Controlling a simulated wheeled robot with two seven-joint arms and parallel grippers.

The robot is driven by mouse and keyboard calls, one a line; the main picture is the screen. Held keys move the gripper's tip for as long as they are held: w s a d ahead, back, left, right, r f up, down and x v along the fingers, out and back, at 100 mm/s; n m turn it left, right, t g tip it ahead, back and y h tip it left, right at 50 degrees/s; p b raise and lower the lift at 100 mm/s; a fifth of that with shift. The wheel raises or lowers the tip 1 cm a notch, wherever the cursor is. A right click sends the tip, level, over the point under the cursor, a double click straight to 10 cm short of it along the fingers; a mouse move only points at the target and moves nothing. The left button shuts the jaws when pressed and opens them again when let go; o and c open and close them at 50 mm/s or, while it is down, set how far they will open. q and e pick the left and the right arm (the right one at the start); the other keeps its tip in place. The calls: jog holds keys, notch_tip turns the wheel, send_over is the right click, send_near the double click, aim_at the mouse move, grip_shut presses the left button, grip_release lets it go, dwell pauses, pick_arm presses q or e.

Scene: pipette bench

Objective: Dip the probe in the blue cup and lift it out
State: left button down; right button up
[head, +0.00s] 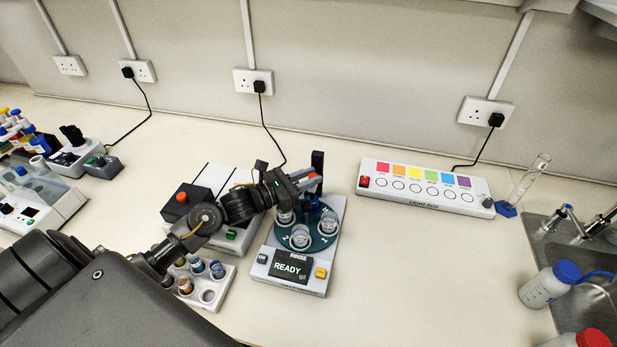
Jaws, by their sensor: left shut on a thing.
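My left gripper (308,183) is over the back of the rinse station (290,283). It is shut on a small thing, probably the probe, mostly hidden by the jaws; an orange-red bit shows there. A dark blue upright part (313,205) stands just below the gripper; I cannot tell whether it belongs to the probe or the station. The station's teal turntable (316,243) carries clear cups, one at the front (300,237). Cups with blue show in the white rack (217,270) at the lower left, apart from the gripper. My right gripper is not in view.
The station's screen (290,267) reads READY. A grey box with a red button (181,197) stands behind my left arm. The light box (425,188) and a glass cylinder (528,182) are to the right, near a sink (560,262). The bench between station and sink is clear.

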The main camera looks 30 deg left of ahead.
pick_arm(q)
notch_tip(320, 180, up, 6)
jog(key=shift+w+f, duration=0.1)
jog(key=c, duration=1.5)
grip_release()
jog(key=shift+b+v, duration=2.3)
jog(key=shift+v, duration=3.25)
